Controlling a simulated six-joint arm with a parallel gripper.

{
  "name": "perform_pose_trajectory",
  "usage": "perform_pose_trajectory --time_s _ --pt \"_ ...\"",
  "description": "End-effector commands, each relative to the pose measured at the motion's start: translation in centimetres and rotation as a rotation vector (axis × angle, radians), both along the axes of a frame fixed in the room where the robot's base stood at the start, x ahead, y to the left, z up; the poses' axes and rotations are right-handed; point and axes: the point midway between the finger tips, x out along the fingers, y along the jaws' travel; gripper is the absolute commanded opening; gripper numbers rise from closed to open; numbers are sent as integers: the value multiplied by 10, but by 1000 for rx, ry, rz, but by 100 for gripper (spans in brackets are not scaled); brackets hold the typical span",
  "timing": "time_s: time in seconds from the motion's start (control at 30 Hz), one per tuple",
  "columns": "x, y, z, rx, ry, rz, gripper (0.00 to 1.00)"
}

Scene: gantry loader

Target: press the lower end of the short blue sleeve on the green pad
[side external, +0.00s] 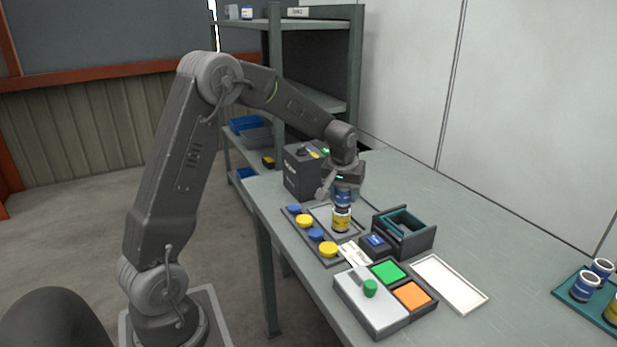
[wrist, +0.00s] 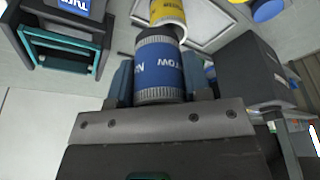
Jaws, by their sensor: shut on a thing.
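My gripper (side external: 343,190) is shut on a blue sleeve (side external: 343,199), with its fingers on either side of it. The wrist view shows the blue sleeve (wrist: 158,68) large between the fingers, with white lettering and ribbed grey ends. A yellow sleeve (side external: 341,220) stands upright directly below the blue one; it also shows in the wrist view (wrist: 168,12). I cannot tell whether the two touch. The green pad (side external: 388,271) lies on the table, nearer the side camera and to the right of the gripper. Nothing lies on it. The wrist view does not show the pad.
An orange pad (side external: 412,296) adjoins the green one, beside a pale box with a green knob (side external: 370,288). A white-rimmed tray (side external: 449,283) lies right.

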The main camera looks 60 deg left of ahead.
Motion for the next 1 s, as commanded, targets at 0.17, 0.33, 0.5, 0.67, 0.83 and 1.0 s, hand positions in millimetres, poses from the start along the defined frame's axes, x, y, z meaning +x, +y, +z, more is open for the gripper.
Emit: perform_pose_trajectory --time_s 0.17,0.33,0.5,0.67,0.83,1.0 --pt "16 -85 -4 1 -2 -125 14" --pt "17 -145 -6 2 -5 -209 14" --pt "15 -177 -8 2 -5 -253 14" --pt "14 -185 -11 2 -5 -262 14" --pt "13 -185 -23 2 -3 -262 14" --pt "14 -184 -39 2 -2 -262 14"
